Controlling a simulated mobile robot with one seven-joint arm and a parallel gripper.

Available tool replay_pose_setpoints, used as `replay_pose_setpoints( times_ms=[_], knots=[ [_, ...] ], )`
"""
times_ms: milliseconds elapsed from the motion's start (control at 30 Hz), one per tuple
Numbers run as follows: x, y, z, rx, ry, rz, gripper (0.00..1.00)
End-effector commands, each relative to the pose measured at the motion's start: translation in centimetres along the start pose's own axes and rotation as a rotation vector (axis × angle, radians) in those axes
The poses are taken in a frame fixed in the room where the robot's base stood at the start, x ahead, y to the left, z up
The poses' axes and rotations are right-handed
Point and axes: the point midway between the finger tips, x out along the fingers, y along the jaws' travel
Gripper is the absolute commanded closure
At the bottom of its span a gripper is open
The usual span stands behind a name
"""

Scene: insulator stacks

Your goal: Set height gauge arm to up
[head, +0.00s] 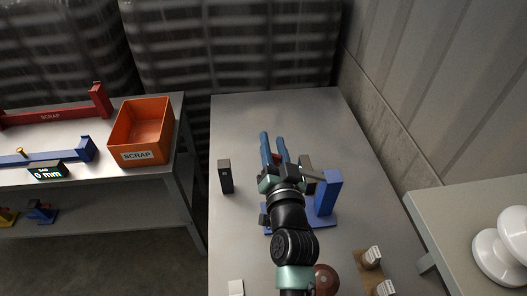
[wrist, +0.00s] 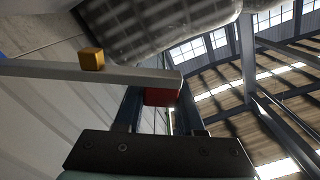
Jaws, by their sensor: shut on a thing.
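The height gauge has a blue post (head: 327,193) on a blue base (head: 322,223), standing on the middle table. Its grey arm (wrist: 60,72) crosses the left of the wrist view, carries a small yellow block (wrist: 92,59), and ends in a red tip (wrist: 160,97). My gripper (head: 273,142) is just left of the post, with its blue fingers pointing away. In the wrist view my gripper (wrist: 160,105) is shut on the red tip, which sits between the fingers. In the head view my gripper and wrist hide much of the gauge. The arm's true angle is hard to tell.
A dark block (head: 225,176) stands left of my gripper. A brown round piece (head: 325,281) and a brown board (head: 369,272) with white pieces lie nearer. An orange SCRAP bin (head: 141,130) is on the left bench. White insulators (head: 500,248) stand at right. The table's far part is clear.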

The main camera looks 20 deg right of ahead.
Motion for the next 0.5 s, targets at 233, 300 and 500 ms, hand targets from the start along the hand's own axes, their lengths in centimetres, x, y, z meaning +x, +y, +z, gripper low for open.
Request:
replay_pose_setpoints(
  times_ms=[233,300,500],
  knots=[
    [0.0,1.0,-4.2,0.236,0.004,0.000,1.00],
    [0.0,1.5,-5.1,0.302,0.003,0.000,1.00],
    [0.0,3.1,-7.6,0.481,0.003,0.000,1.00]
  ],
)
